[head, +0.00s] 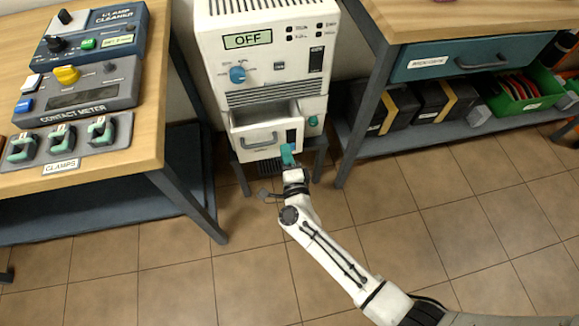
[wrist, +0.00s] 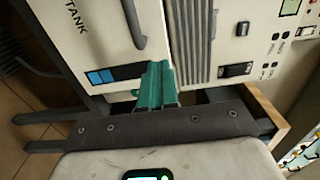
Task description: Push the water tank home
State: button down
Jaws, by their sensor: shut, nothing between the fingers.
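The water tank (head: 245,136) is a pale drawer with a grey handle, low in the white machine (head: 275,50). It stands partly pulled out, with its open top showing in the head view. In the wrist view the tank's front (wrist: 95,40) shows the word TANK, the handle and a blue window. My gripper (head: 287,152) has teal fingers, shut and empty, at the lower right of the tank front. In the wrist view the fingertips (wrist: 158,68) lie beside the blue window, over the front's edge. I cannot tell whether they touch it.
The machine's display reads OFF. A wooden bench (head: 150,120) with a contact meter (head: 78,95) and clamps stands on the left. A bench with a blue drawer (head: 470,60) and a lower shelf of black boxes (head: 385,108) stands on the right. Tiled floor (head: 440,210) in front is clear.

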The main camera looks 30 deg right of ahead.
aim_at(278, 122)
jog(key=b+x, duration=0.1)
jog(key=x, duration=0.5)
jog(key=shift+w+b, duration=0.2)
jog(key=shift+b, duration=0.1)
jog(key=b+x, duration=0.3)
jog(key=x, duration=0.4)
jog(key=shift+w+d+r, duration=0.1)
jog(key=shift+w, duration=0.25)
